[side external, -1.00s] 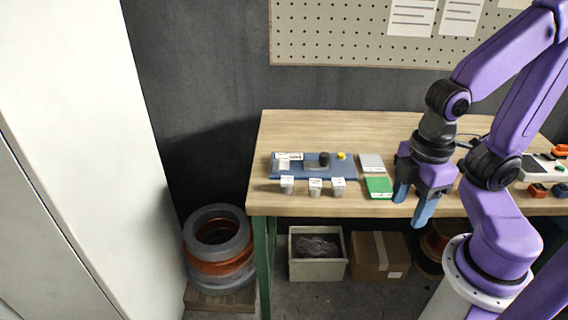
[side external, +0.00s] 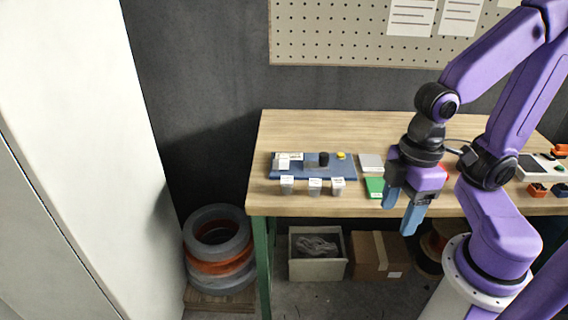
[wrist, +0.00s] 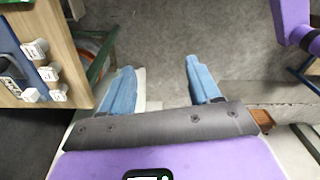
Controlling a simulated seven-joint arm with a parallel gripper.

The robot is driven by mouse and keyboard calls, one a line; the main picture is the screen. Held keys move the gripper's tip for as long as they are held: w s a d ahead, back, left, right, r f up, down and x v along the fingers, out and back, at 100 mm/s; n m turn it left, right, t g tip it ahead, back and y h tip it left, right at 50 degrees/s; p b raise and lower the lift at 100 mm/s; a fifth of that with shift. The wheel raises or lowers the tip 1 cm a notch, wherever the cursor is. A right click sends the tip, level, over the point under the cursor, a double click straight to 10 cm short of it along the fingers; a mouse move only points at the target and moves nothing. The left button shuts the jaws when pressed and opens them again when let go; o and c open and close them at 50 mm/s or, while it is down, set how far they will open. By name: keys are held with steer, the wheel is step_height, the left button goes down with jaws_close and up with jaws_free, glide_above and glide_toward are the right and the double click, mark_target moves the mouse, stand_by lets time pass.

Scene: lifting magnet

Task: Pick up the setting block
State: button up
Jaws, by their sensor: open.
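Three small grey blocks with white labelled tops stand in a row near the table's front edge: a left one (side external: 287,187), a middle one (side external: 315,188) and a right one (side external: 338,188). I cannot tell which is the setting block; the labels are too small to read. Small labelled blocks also show at the left of the wrist view (wrist: 48,73). My gripper (side external: 399,215) hangs at the table's front edge, right of the row and apart from it. Its blue fingers are open with nothing between them; the wrist view shows floor between the fingertips (wrist: 160,72).
Behind the row lies a blue tray (side external: 332,172) with a black knob, a yellow button and a labelled white part. A green pad (side external: 375,186) and a grey pad (side external: 371,162) lie between the row and my gripper. The table's back (side external: 340,125) is clear.

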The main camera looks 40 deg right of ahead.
steer(key=w+a+f+m+t+y, duration=0.25)
steer(key=w+a+m, duration=0.25)
steer(key=w+a, duration=0.35)
steer(key=w+a+f+m+t+y, duration=0.1)
steer(key=w+a+f+m+t, duration=0.3)
steer(key=w+a, duration=0.5)
steer(key=m+t+h, duration=0.3)
steer(key=m+h, duration=0.9)
steer(key=h, duration=0.2)
glide_toward(284, 160)
steer(key=shift+w+d+f, duration=0.2)
steer(key=shift+d+f, duration=0.3)
steer(key=shift+f, duration=0.05)
steer(key=shift+w+r+x, duration=0.1)
steer(key=shift+x, duration=1.45)
steer(key=shift+w+r+x, duration=0.1)
steer(key=shift+r+x, duration=0.05)
steer(key=shift+x, duration=1.45)
steer(key=shift+a, duration=0.15)
jaws_close()
